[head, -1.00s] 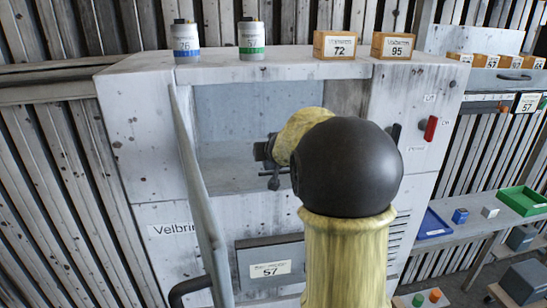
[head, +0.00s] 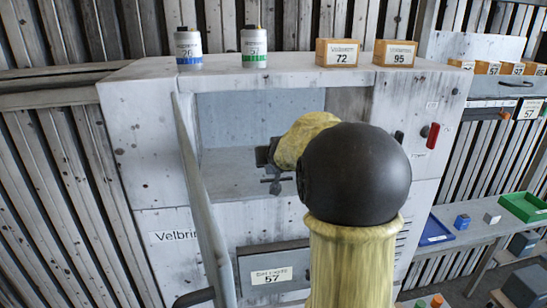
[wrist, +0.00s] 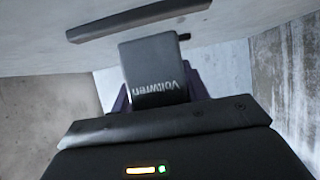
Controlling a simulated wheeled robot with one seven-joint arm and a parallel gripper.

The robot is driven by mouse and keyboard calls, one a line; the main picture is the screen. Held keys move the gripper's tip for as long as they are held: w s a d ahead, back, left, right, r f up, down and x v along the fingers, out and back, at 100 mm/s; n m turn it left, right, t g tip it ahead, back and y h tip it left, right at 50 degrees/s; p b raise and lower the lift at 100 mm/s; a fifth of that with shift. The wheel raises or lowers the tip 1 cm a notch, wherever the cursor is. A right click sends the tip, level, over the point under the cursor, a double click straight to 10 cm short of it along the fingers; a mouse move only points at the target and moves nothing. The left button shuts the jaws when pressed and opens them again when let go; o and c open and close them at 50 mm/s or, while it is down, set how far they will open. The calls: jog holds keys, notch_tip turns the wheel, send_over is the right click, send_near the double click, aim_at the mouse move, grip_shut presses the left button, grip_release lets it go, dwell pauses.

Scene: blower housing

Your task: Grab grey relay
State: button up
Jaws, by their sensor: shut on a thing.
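The grey relay (wrist: 160,72) is a grey block with "Voltwren" printed on it, seen inverted in the wrist view. It stands just beyond the dark front edge of my gripper (wrist: 155,98), which is shut on it; the fingertips are hard to make out. Purple parts show behind and beside the block; I cannot tell whether it touches them. In the head view my gripper (head: 268,157) is a small dark shape inside the housing opening, and my own arm hides part of that opening. The relay cannot be made out there.
The blower housing (head: 135,135) has an open door (head: 203,200) left of my arm. A dark bar (wrist: 140,18) crosses the top of the wrist view. Two canisters and two numbered boxes (head: 340,53) stand on top. A shelf with a blue tray (head: 435,232) and green tray (head: 522,207) is right.

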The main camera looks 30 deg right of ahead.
notch_tip(320, 180, up, 7)
jog(key=p, duration=0.4)
jog(key=shift+d+p, duration=0.1)
jog(key=shift+p, duration=0.25)
jog(key=s+a, duration=0.2)
jog(key=s, duration=0.7)
jog(key=s+a+p, duration=0.1)
jog(key=s+a, duration=0.2)
jog(key=s, duration=0.7)
jog(key=shift+a+f, duration=0.3)
jog(key=shift+f, duration=0.15)
jog(key=shift+w, duration=0.1)
